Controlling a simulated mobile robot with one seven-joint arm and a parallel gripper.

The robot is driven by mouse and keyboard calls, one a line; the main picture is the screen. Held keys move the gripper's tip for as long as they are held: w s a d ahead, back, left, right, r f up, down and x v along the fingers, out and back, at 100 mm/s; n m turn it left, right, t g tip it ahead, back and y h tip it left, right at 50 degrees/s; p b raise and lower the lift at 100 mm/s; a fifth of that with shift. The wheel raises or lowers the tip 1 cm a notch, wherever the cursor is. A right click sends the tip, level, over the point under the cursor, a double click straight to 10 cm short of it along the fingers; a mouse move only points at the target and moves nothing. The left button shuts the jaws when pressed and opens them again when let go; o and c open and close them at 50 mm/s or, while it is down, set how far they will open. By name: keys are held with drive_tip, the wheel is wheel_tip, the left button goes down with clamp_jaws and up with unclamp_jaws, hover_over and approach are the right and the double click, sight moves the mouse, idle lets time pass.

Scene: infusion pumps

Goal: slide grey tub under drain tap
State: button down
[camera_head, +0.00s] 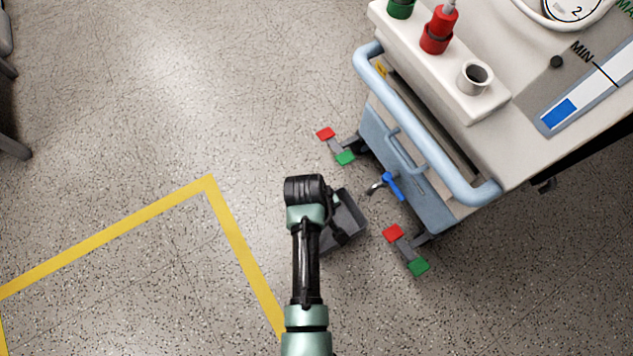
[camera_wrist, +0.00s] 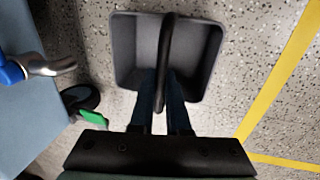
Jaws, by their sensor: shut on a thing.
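The grey tub (camera_head: 353,213) stands on the floor, partly hidden by my arm in the head view. In the wrist view the tub (camera_wrist: 200,62) is empty, with a dark handle (camera_wrist: 168,45) across its top. My gripper (camera_wrist: 163,108) is shut on that handle; its fingers are mostly hidden in the head view. The drain tap (camera_head: 392,186) has a blue lever and a metal spout, low on the cart's front. The tub is apart from the spout, to its lower left. In the wrist view the tap (camera_wrist: 48,66) is left of the tub.
The cart (camera_head: 430,140) has a light-blue rail and two feet with red and green pedals (camera_head: 335,146) (camera_head: 406,249), one on each side of the tap. Yellow floor tape (camera_head: 240,250) lies left of the tub. The floor between tub and tap looks clear.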

drive_tip(key=shift+w+d, duration=0.85)
drive_tip(key=shift+d, duration=0.35)
drive_tip(key=shift+w+d, duration=0.85)
drive_tip(key=shift+d, duration=0.3)
drive_tip(key=shift+f+b, duration=0.35)
drive_tip(key=shift+b, duration=0.05)
drive_tip(key=c, duration=0.8)
unclamp_jaws()
drive_tip(key=p+v, duration=1)
drive_tip(key=v, duration=0.3)
drive_tip(key=shift+s+f, duration=0.1)
